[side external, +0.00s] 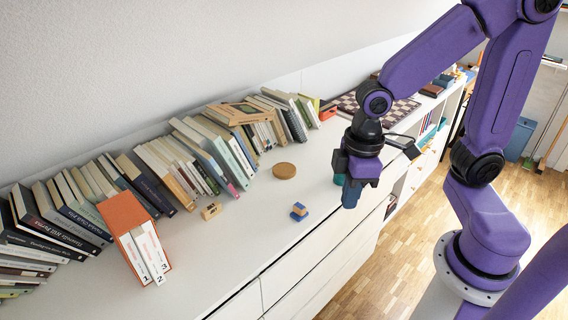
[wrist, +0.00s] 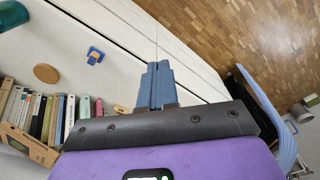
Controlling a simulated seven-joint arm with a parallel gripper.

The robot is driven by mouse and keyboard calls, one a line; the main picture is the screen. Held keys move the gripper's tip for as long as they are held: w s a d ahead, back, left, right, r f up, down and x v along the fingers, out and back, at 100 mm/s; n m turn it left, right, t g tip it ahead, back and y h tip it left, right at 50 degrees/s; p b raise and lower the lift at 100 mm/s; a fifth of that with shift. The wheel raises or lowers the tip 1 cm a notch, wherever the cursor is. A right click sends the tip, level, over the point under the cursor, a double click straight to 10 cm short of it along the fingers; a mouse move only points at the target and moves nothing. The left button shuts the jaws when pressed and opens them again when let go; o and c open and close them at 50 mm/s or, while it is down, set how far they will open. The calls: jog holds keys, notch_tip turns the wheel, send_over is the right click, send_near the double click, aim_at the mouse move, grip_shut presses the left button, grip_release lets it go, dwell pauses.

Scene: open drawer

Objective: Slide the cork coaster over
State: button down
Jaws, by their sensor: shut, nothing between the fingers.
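The cork coaster (side external: 284,170) is a round tan disc lying flat on the white cabinet top, in front of the row of books. It also shows at the left in the wrist view (wrist: 46,73). My gripper (side external: 351,194) is above the front edge of the cabinet, to the right of the coaster and apart from it. Its blue fingers (wrist: 157,84) are closed together with nothing between them.
A small blue and wooden block (side external: 299,212) lies nearer the front edge; a small wooden piece (side external: 211,211) lies to the left. Books (side external: 205,150) line the wall behind the coaster. An orange slipcase (side external: 135,235) stands at left. The white top (side external: 250,235) between is clear.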

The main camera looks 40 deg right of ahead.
jog(key=w+d+f+m, duration=0.1)
jog(key=w+f+m, duration=0.3)
jog(key=w, duration=0.7)
jog(key=m+t, duration=0.2)
jog(key=m, duration=0.4)
send_near(283, 169)
jog(key=shift+h, duration=0.3)
jog(key=s+f, duration=0.2)
jog(key=s, duration=0.1)
jog(key=s+f, duration=0.1)
jog(key=s, duration=0.2)
jog(key=s+f, duration=0.2)
jog(key=s, duration=0.1)
jog(key=shift+s+a+f, duration=0.15)
jog(key=shift+s+f, duration=0.15)
jog(key=shift+s, duration=0.1)
jog(key=w, duration=1.2)
jog(key=shift+s+f, duration=0.2)
jog(key=shift+f, duration=0.65)
